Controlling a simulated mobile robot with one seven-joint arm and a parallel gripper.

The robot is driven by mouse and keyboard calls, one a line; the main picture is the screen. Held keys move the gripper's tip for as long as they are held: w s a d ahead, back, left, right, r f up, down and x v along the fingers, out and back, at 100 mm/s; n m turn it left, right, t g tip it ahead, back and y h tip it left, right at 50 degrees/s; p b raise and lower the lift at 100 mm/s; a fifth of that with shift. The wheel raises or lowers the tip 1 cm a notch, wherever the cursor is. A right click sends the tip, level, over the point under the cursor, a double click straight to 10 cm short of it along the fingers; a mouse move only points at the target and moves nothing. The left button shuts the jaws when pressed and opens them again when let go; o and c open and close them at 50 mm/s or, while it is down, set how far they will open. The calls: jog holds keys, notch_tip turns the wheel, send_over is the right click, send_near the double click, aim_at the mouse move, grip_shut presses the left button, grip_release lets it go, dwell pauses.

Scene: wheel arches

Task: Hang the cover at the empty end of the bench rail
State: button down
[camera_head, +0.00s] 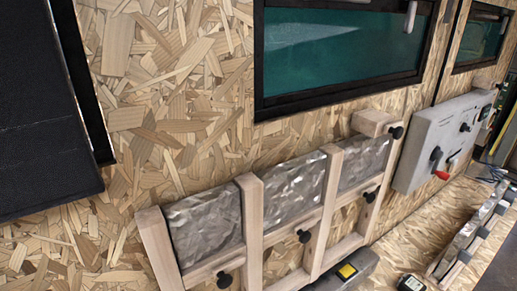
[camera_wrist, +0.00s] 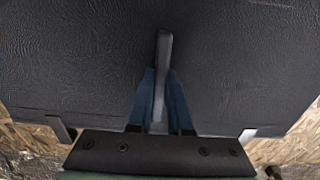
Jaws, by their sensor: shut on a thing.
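A large black, leather-textured panel, which looks like the cover (camera_head: 40,110), fills the left side of the head view. It also fills most of the wrist view (camera_wrist: 80,60). My gripper (camera_wrist: 160,100) has its blue fingers closed on a narrow grey upright grip (camera_wrist: 163,55) in the middle of the panel's face. My gripper does not show in the head view. A pale wooden frame with black knobs (camera_head: 255,220), perhaps the bench rail, runs along the wall at the lower middle. Which end of it is empty I cannot tell.
Crumpled silver sheeting (camera_head: 295,190) sits behind the wooden frame. A dark-framed window (camera_head: 345,50) is above it. A grey control box (camera_head: 440,140) with a red lever is at right. Bare chipboard wall (camera_head: 150,100) lies between panel and window.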

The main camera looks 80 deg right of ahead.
jog(key=b+v, duration=0.1)
jog(key=v, duration=1.4)
jog(key=shift+b, duration=0.35)
jog(key=shift+a, duration=0.1)
